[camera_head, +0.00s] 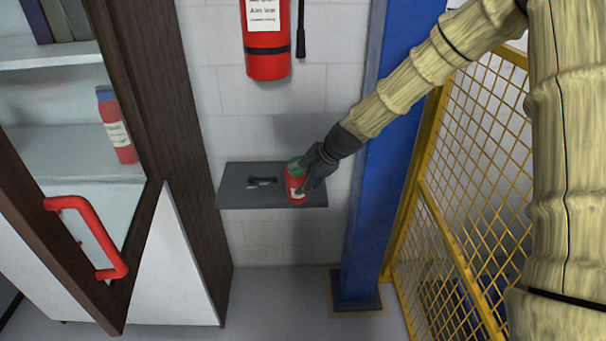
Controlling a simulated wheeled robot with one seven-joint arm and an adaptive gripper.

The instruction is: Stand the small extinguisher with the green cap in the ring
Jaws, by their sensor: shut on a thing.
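The small red extinguisher (296,187) with the green cap (294,167) is at the right part of a dark grey wall shelf. It looks about upright, with a white label on its front. My gripper (308,172) is shut on it from the right, its dark fingers around the upper body near the cap. I cannot tell whether its base touches the shelf. A small dark item (262,181), perhaps the ring seen at a low angle, lies on the shelf just left of the extinguisher.
The grey shelf (235,190) is fixed to a white brick wall. A large extinguisher (267,60) hangs above. Left is a cabinet with an open door with a red handle (98,235) and another small extinguisher (118,130) with a blue cap. A blue post (370,190) and yellow mesh fence (455,200) stand right.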

